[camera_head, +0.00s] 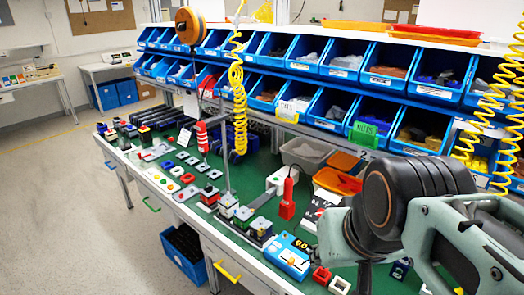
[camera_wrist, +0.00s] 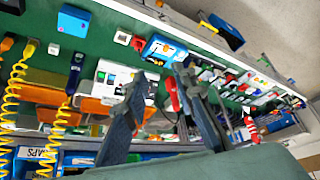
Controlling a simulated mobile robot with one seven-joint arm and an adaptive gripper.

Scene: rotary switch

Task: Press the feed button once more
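A blue box (camera_head: 288,255) with a pale top and small controls sits near the bench's front edge; it also shows in the wrist view (camera_wrist: 163,50) with an orange spot on it. A white control panel (camera_wrist: 118,78) with green buttons lies beside it in the wrist view. No feed label is readable, so I cannot tell which button is the feed button. My gripper (camera_wrist: 160,76) has its two dark fingers spread apart with nothing held between them. It appears above the bench, apart from the buttons. In the head view my arm hides most of the gripper.
The green bench (camera_head: 150,205) carries several switches and buttons at left. A red pendant (camera_head: 288,197) hangs near the middle. Rows of blue bins (camera_head: 340,60) stand behind. Yellow coiled cords (camera_head: 238,95) hang over the bench. Small red (camera_head: 321,275) and white blocks sit by the front edge.

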